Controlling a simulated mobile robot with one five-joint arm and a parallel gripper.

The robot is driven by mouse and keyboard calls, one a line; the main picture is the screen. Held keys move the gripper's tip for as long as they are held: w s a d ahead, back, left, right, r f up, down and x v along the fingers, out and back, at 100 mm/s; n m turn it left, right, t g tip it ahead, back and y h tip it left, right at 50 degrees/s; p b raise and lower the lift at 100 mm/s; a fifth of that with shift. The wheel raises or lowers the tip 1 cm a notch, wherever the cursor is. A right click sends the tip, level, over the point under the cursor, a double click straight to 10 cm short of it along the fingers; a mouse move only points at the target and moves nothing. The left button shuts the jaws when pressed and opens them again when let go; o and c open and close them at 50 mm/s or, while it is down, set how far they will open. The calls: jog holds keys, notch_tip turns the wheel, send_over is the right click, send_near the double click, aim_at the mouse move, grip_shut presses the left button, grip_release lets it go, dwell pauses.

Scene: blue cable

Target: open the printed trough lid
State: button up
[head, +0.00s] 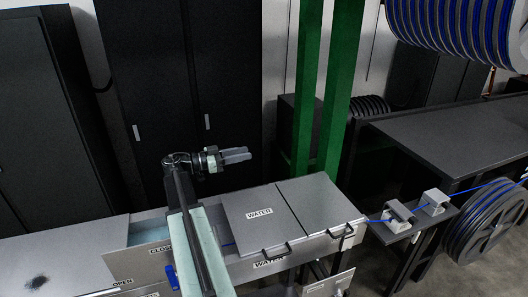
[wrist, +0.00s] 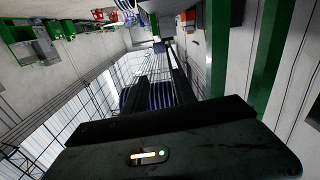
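A grey trough lid (head: 245,228) printed "WATER" lies flat and shut on the long trough, with a dark handle (head: 276,251) at its front edge. A second plain grey lid (head: 322,205) lies flat beside it on the right, with its own handle (head: 341,231). My gripper (head: 248,154) is raised above and behind the printed lid, pointing right, touching nothing that I can see. The wrist view faces the room and does not show the lids.
Left of the lid, a trough section (head: 148,232) stands open, with "OPEN" and "CLOSE" labels. A green post (head: 306,90) rises behind the trough. A blue cable (head: 374,221) runs right through small grey blocks (head: 399,212) towards a reel (head: 490,225). Dark cabinets stand behind.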

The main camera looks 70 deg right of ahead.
jog(key=x, duration=0.8)
jog(key=shift+s+d, duration=0.3)
grip_shut()
dwell(0.8)
grip_release()
jog(key=v, duration=0.7)
jog(key=shift+w+a, duration=0.3)
